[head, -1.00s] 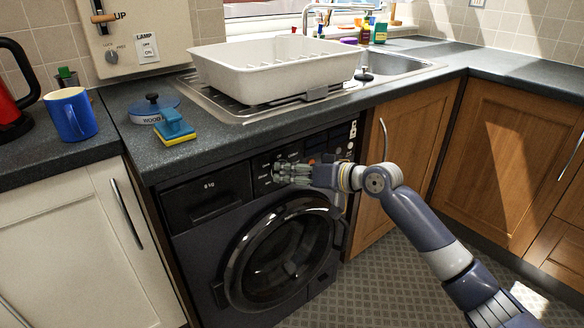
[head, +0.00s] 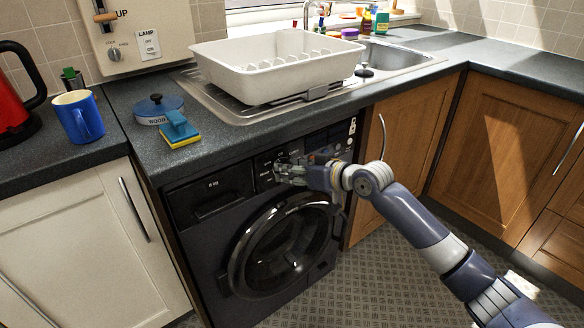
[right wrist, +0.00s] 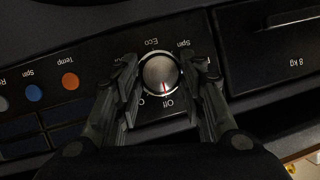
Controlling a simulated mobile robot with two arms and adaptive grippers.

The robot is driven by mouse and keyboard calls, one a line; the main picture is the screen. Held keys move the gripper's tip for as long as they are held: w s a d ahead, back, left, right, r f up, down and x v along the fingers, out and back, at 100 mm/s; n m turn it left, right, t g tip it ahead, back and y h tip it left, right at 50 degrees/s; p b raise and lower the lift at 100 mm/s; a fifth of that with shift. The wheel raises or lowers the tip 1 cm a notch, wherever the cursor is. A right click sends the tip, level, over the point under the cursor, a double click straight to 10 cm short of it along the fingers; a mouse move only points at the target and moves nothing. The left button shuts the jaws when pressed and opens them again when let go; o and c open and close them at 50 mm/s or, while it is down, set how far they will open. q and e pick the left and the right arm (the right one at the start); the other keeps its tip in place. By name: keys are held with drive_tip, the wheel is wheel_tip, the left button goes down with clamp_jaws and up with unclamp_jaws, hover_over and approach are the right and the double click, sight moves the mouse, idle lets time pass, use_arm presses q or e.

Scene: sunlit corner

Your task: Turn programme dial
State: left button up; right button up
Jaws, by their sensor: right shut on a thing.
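The programme dial (right wrist: 160,73) is a round silver knob on the black washing machine's panel. In the right wrist view its red pointer line is at the knob's lower edge, beside the label "Off". "Eco" and "Spin" labels show around the knob. My right gripper (right wrist: 158,60) is shut on the dial, one finger on each side. In the head view the right gripper (head: 283,171) is at the washing machine (head: 207,240) panel and hides the dial. My left gripper is not in view.
The worktop edge (head: 235,144) runs just above the panel. The round machine door (head: 283,245) is below. Orange (right wrist: 70,81) and blue (right wrist: 34,93) buttons lie beside the dial. A drawer (head: 210,196) is to its left. Floor (head: 385,285) in front is clear.

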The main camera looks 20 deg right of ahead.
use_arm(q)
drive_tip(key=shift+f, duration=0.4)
use_arm(e)
drive_tip(key=shift+f, duration=0.15)
drive_tip(key=o, duration=1.1)
drive_tip(key=v, duration=1.2)
